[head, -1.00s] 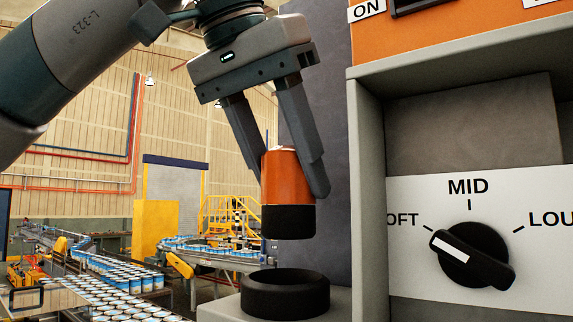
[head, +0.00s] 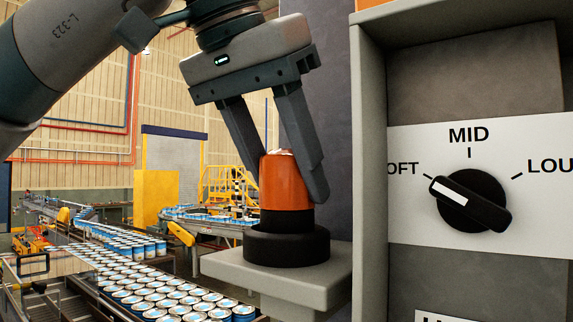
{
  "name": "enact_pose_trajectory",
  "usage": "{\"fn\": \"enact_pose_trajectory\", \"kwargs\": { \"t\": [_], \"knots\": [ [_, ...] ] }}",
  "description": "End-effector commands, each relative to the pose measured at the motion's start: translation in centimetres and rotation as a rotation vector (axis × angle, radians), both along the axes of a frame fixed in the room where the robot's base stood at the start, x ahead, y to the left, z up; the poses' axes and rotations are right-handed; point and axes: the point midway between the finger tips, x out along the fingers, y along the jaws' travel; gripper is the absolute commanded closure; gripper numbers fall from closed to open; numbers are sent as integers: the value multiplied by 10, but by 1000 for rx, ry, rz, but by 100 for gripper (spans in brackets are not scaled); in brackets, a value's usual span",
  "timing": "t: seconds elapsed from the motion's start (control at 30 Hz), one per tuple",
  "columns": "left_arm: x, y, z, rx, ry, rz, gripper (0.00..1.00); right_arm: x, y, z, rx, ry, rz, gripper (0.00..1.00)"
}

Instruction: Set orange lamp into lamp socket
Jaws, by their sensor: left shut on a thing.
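The orange lamp (head: 285,184) has an orange body and a black lower part. It stands about upright in the head view, right of the middle of the picture's left half. My left gripper (head: 290,185) is shut on it from above, with one finger on each side. The black round lamp socket (head: 287,247) sits on a grey ledge (head: 275,280). The lamp's black base meets the socket's top, and its lower end is hidden by the socket's rim. I cannot tell how deep it sits. My right gripper is not in view.
A grey cabinet frame (head: 366,170) stands close on the right. Its white panel (head: 420,225) carries a black knob (head: 470,201) pointing toward the left label. A dark grey wall is behind the lamp. Conveyors with cans (head: 130,280) lie far off at lower left.

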Motion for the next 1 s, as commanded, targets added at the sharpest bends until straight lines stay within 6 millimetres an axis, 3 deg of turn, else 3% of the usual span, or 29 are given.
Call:
{"fn": "enact_pose_trajectory", "kwargs": {
  "t": [0.37,0.4,0.5,1.0],
  "knots": [
    [0,0,-2,0,0,0,82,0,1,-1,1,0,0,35],
    [0,0,-2,0,0,0,52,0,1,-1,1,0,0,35],
    [0,0,-2,0,0,0,35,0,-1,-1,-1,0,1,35],
    [0,0,-1,0,0,0,35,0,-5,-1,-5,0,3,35]
  ]
}}
